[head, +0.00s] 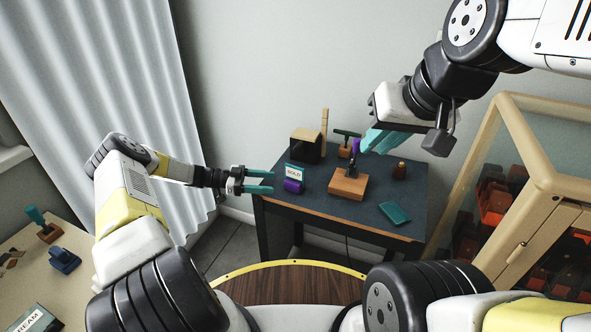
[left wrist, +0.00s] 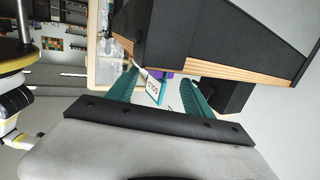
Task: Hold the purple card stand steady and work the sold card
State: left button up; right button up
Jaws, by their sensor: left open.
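The purple card stand (head: 293,186) stands near the left edge of the dark table, with the white sold card (head: 294,172) upright in it. In the left wrist view the sold card (left wrist: 154,89) shows between my teal fingers, with part of the purple stand (left wrist: 164,74) behind it. My left gripper (head: 272,182) is open and empty, just left of the stand, its fingers pointing at it without visible contact. My right gripper (head: 375,141) is above the table's back, by a small press on a wooden block (head: 348,185); whether its fingers are apart is unclear.
A glass-doored cabinet (head: 510,190) stands right. The table's front left is clear.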

aim_at(285, 184)
pick_arm(q)
jog(key=shift+d+f, duration=0.2)
jog(key=shift+d, duration=1.95)
jog(key=shift+d+f, duration=0.2)
jog(key=shift+d, duration=1.95)
grip_shut()
jog(key=shift+o, duration=0.6)
grip_release()
jog(key=shift+a, duration=0.1)
